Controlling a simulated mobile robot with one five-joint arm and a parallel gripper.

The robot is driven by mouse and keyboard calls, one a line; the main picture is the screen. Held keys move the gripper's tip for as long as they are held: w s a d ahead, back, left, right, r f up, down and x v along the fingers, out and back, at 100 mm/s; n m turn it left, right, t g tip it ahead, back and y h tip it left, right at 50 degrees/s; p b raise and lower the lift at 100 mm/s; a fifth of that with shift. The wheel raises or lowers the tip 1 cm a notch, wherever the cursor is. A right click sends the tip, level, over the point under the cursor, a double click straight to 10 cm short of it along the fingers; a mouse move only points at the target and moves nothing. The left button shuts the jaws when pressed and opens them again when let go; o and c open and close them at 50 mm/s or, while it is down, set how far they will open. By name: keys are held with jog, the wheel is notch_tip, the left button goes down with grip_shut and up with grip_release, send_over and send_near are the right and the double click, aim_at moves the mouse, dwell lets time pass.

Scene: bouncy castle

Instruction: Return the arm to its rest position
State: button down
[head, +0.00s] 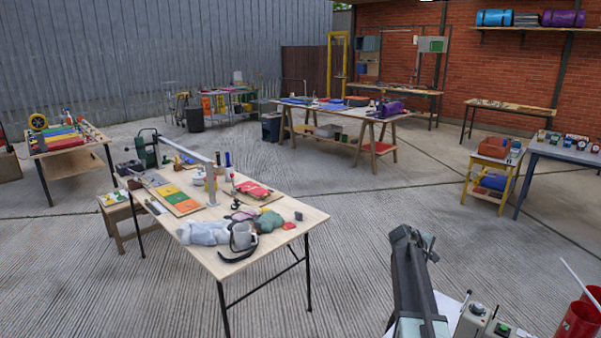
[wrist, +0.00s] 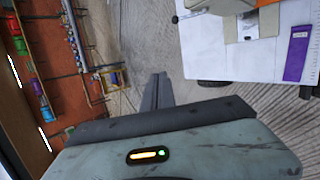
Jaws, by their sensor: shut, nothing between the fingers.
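My gripper (wrist: 158,78) shows in the wrist view as two dark fingers lying close together, pointing up the picture from my grey wrist housing. It is shut and nothing shows between the fingers. Bare concrete lies behind the fingertips. In the head view my grey arm (head: 412,280) rises from the bottom edge, right of centre, apart from the tables; I cannot make out the fingers there.
A wooden worktable (head: 285,245) with cloths and coloured boards stands left of my arm. A white surface (wrist: 240,55) with a purple strip (wrist: 297,54) lies right of my fingers. Red containers (head: 578,322) stand at lower right. Concrete floor (head: 400,200) beyond is open.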

jog(key=s+a+y+p, duration=0.2)
jog(key=s+a, duration=0.2)
jog(key=a, duration=0.7)
jog(key=s+a+y+p, duration=0.2)
jog(key=s+a, duration=0.2)
jog(key=a, duration=0.8)
jog(key=s+a+f+m+g+y, duration=0.1)
jog(key=s+a+m+g+y, duration=0.1)
jog(key=s+a, duration=0.5)
jog(key=s+a+f+m+g+y, duration=0.1)
jog(key=s+a+m+g+y, duration=0.1)
jog(key=s+a+m, duration=0.3)
jog(key=s+a+y, duration=0.1)
jog(key=s+a, duration=0.2)
jog(key=s, duration=0.2)
jog(key=shift+f+m+y+p, duration=0.3)
jog(key=shift+p, duration=0.05)
